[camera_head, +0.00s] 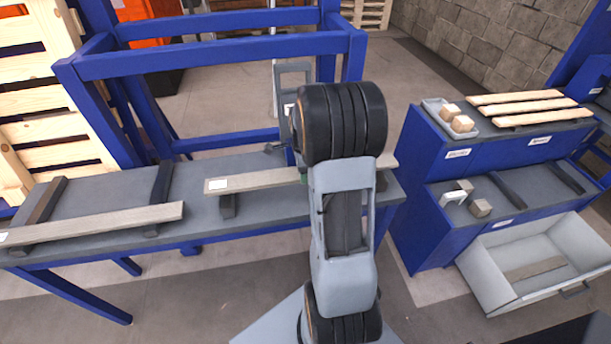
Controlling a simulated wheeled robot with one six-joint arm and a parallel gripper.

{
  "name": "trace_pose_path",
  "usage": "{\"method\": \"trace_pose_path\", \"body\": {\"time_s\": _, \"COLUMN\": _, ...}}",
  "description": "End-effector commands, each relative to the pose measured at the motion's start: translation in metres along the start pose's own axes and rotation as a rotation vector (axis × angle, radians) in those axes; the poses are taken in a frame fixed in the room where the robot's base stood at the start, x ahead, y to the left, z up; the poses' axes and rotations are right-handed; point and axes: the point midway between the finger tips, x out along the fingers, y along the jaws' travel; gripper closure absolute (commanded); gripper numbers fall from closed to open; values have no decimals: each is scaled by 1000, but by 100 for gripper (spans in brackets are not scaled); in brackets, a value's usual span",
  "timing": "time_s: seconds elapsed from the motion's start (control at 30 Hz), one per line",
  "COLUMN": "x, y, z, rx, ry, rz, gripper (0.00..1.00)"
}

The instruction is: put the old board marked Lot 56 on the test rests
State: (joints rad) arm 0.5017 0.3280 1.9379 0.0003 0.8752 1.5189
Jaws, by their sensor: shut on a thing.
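A grey, weathered board (245,182) with a white label near its left end lies across the middle of the grey bench, its centre hidden behind my arm. My gripper (303,174) is mostly hidden by the arm; the little that shows is at this board, shut on it. A dark block (228,206) stands below the board's left part; I cannot tell whether they touch. A second grey board (110,222) lies on two dark bars (42,205) at the bench's left end, with a white label at its left end. Neither label is readable.
A blue gantry frame (215,62) stands behind the bench (115,190). At right, a blue stand (430,215) holds pale new boards (530,97), a tray of wooden blocks (435,110) and dark bars (508,190). A white open bin (490,285) holds a grey piece.

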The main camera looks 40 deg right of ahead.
Motion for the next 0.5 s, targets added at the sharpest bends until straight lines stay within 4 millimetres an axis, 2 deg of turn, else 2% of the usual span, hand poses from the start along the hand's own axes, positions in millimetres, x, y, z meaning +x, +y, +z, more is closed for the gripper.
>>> {"method": "trace_pose_path", "body": {"time_s": 0.23, "x": 31, "y": -2, "z": -2, "rx": 0, "ry": 0, "rz": 2, "gripper": 68}}
{"method": "trace_pose_path", "body": {"time_s": 0.5, "x": 33, "y": -2, "z": -2, "rx": 0, "ry": 0, "rz": -1, "gripper": 68}}
